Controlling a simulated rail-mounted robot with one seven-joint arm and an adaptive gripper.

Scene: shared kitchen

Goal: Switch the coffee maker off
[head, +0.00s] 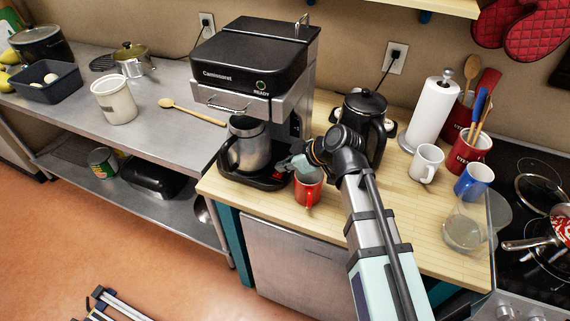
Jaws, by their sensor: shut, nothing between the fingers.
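The coffee maker (250,65) is black and silver and stands on the wooden counter in the head view. It has a lit READY indicator (261,86) on its front. A steel carafe (247,148) sits on its black base. A small red spot (277,175), perhaps the switch, shows at the right of the base. My gripper (283,166) is shut and empty, with its tips beside the right front of the base, close to the red spot. I cannot tell if the tips touch it. A red mug (308,187) stands just right of and below my gripper.
A black kettle (361,125) stands behind my arm. White mug (426,163), blue mug (474,181), glass jug (464,232) and paper towel roll (432,110) are to the right. A steel table (60,110) with a wooden spoon (190,111) is at left.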

